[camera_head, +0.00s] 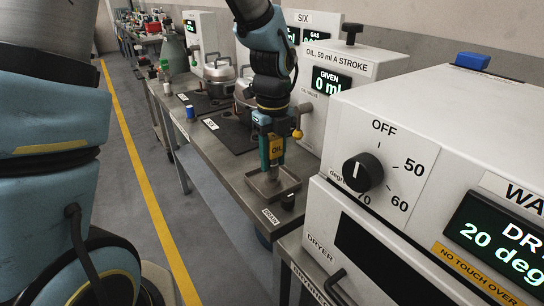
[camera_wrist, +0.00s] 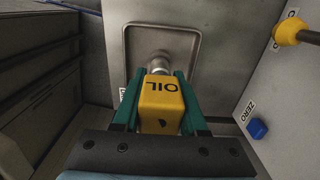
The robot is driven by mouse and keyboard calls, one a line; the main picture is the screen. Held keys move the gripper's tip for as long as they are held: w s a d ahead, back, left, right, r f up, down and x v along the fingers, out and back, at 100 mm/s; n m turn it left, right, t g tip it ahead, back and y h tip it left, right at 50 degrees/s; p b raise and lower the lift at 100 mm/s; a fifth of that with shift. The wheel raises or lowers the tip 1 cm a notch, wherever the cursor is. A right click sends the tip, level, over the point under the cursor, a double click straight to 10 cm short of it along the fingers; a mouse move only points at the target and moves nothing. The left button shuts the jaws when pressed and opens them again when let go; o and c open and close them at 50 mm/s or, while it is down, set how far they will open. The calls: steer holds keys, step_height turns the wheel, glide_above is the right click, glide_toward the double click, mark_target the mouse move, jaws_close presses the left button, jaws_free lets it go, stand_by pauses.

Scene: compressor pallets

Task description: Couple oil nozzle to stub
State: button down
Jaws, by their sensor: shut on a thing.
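My gripper (camera_head: 272,158) points down in the head view, near the oil machine's front, above a square metal drip tray (camera_head: 254,193). It is shut on the yellow oil nozzle (camera_head: 276,148), marked OIL. In the wrist view the nozzle (camera_wrist: 161,103) sits between the teal fingers of my gripper (camera_wrist: 158,82), and its metal tip (camera_wrist: 157,65) points at the tray (camera_wrist: 195,50). The nozzle's lower end appears close over the tray; I cannot tell whether it touches. I cannot make out the stub for certain in either view.
The white oil machine (camera_head: 345,66) reads GIVEN 0 ml. A yellow-ended lever (camera_head: 297,134) projects from it, right of my gripper; it also shows in the wrist view (camera_wrist: 289,33). A dryer (camera_head: 400,130) stands at the near right. Rounded metal housings (camera_head: 219,70) stand on dark mats farther back.

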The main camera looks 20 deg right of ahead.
mark_target(273, 136)
steer(key=shift+r+p, duration=2.3)
steer(key=shift+r, duration=0.35)
